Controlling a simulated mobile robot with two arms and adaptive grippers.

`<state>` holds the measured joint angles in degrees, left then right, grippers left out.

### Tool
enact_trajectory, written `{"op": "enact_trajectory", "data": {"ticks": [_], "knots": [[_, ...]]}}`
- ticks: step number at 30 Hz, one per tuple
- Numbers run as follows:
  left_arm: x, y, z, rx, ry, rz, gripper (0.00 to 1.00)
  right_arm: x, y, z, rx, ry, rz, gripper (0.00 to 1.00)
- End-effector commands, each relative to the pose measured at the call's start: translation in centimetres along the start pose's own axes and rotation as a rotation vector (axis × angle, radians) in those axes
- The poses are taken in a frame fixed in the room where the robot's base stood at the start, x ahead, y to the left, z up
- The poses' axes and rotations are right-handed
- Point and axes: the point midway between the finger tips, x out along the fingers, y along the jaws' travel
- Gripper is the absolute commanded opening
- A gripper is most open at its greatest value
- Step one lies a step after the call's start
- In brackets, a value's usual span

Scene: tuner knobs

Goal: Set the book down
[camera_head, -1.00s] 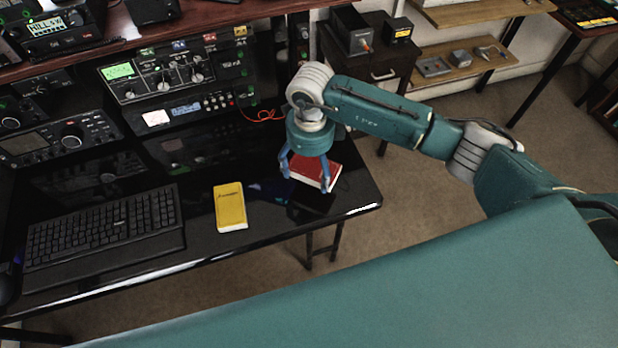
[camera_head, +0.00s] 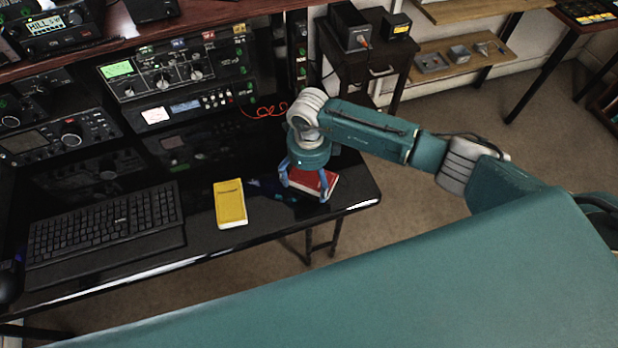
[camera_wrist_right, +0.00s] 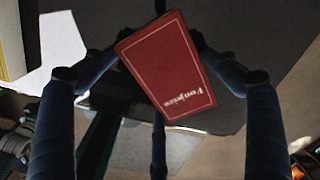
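A red book (camera_head: 315,181) with pale page edges is at the right end of the glossy black desk (camera_head: 270,222). My right gripper (camera_head: 306,188) points down over it, one blue finger on each side. In the right wrist view the red cover (camera_wrist_right: 172,72), with white lettering, is pinched between the fingertips (camera_wrist_right: 160,48). The gripper is shut on the book. I cannot tell whether the book touches the desk top or is slightly above it. My left gripper is not in view.
A yellow book (camera_head: 230,205) lies to the left of the red one, with a gap between. A black keyboard (camera_head: 105,225) is at the left. Radio units (camera_head: 175,75) and a red cable (camera_head: 265,111) stand behind. The desk's right edge is close to the gripper.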

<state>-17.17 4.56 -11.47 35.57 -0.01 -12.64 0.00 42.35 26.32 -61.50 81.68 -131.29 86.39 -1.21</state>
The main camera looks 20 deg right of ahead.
Motion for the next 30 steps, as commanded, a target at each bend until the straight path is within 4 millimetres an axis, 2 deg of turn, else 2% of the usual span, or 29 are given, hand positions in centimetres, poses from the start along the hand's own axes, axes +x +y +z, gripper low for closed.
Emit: {"op": "enact_trajectory", "data": {"ticks": [9, 12, 14, 17, 24, 30], "knots": [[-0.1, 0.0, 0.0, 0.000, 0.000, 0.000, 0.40, -0.1, 0.0, 0.0, 0.000, 0.000, 0.000, 0.99], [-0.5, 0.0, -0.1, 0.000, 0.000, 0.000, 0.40, -0.6, 0.0, 0.0, 0.001, 0.000, 0.000, 0.99], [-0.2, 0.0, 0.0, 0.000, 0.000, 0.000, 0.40, -0.9, -0.1, 0.1, -0.001, -0.002, -0.002, 0.99], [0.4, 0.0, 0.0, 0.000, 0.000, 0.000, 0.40, -2.5, -0.2, 0.1, -0.001, -0.004, -0.004, 0.99], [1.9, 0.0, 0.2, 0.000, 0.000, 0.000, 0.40, -7.7, -0.2, 0.1, -0.001, -0.005, -0.005, 0.99], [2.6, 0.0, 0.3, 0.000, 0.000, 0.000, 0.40, -11.0, -0.1, 0.1, 0.000, -0.002, -0.003, 0.99]]}}
